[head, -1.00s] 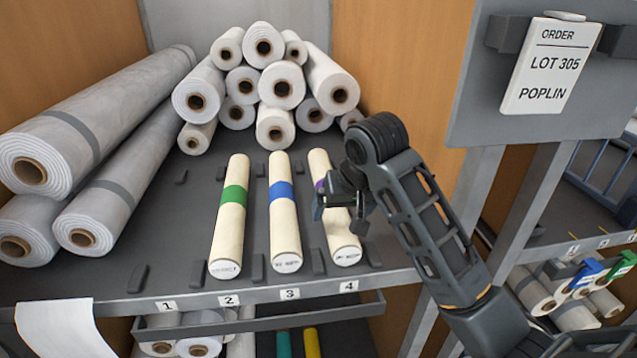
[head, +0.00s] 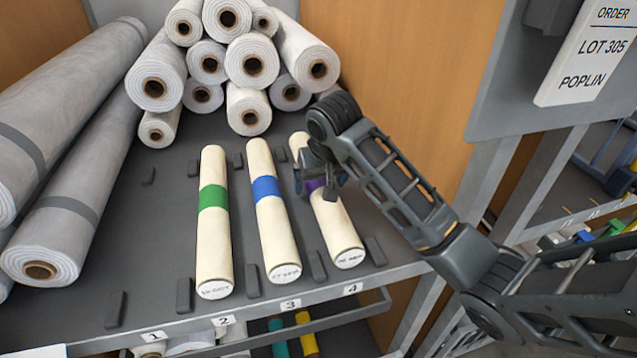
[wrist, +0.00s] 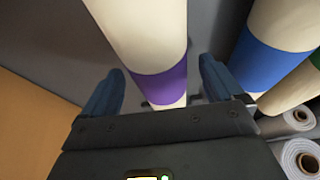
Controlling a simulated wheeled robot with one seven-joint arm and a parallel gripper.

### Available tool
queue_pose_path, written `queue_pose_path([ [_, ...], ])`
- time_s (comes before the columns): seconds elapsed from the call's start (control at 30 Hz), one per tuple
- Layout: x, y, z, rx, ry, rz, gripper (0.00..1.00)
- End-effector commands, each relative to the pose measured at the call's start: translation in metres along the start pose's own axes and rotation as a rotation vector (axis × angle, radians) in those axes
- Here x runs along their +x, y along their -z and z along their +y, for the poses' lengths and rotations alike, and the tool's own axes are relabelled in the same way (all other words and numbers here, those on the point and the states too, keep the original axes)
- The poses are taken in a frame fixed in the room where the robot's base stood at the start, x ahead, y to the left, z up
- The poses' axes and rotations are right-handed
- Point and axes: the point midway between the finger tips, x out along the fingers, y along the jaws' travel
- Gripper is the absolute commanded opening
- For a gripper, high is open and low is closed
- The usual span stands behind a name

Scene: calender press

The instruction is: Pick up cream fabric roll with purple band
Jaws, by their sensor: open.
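The cream fabric roll with the purple band (head: 336,226) lies on the shelf in slot 4, the rightmost of three cream rolls. My gripper (head: 319,185) is at its purple band, partly hiding it in the head view. In the wrist view the roll (wrist: 150,40) and its purple band (wrist: 160,84) show between the two spread fingers of my gripper (wrist: 160,90). The fingers stand on either side of the roll with gaps visible. The gripper is open. How deep the fingers reach beside the roll is hard to tell.
The blue-banded roll (head: 272,215) lies close to the left, with the green-banded roll (head: 214,230) beyond it. Dark stops (head: 317,265) stand between the slots. White rolls (head: 250,65) are stacked behind. A wooden panel (head: 400,70) and the order board (head: 500,100) are at right.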

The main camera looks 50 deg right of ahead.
Motion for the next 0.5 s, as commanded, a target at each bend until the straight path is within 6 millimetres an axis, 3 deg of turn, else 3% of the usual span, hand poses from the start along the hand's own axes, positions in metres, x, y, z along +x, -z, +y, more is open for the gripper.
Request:
queue_pose_path([
  [0.13, 0.015, 0.001, 0.001, 0.0, -0.002, -0.001, 0.94],
  [0.4, 0.019, 0.001, 0.0, -0.001, 0.0, 0.001, 0.94],
  [0.5, 0.019, 0.001, 0.0, -0.001, 0.0, 0.001, 0.85],
])
